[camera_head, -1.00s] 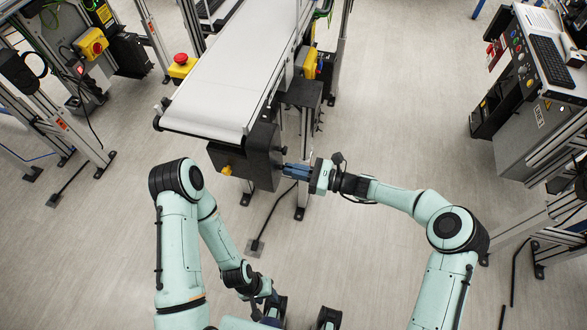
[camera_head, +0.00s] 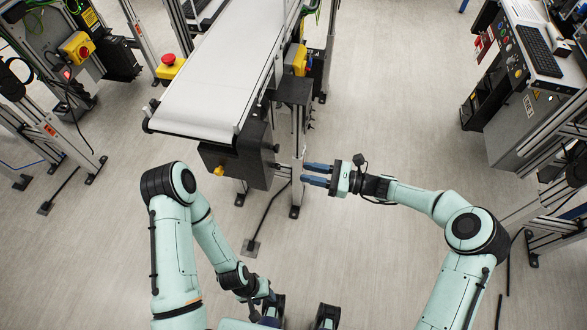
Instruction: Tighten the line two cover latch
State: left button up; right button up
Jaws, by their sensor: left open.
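A dark box-shaped cover (camera_head: 236,166) hangs under the near end of the white belt conveyor. A small yellow knob (camera_head: 219,171) sits on its front face, and a small dark knob (camera_head: 277,148) sticks out of its right side. I cannot tell for certain which of these is the latch. My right gripper (camera_head: 303,173) is to the right of the cover, its blue fingers spread, empty and pointing left, with a gap between them and the cover. My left gripper (camera_head: 266,303) is low at the bottom edge, away from the cover and partly hidden.
The white belt (camera_head: 216,88) runs away from me above the cover. A red emergency button (camera_head: 169,60) is left of it. A metal leg (camera_head: 297,165) stands just behind my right fingertips. A control console (camera_head: 530,90) is at the right. The floor between is clear.

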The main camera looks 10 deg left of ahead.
pick_arm(q)
jog(key=shift+s+f, duration=0.1)
jog(key=shift+f, duration=0.1)
pick_arm(e)
jog(key=d, duration=0.6)
jog(key=shift+s, duration=0.15)
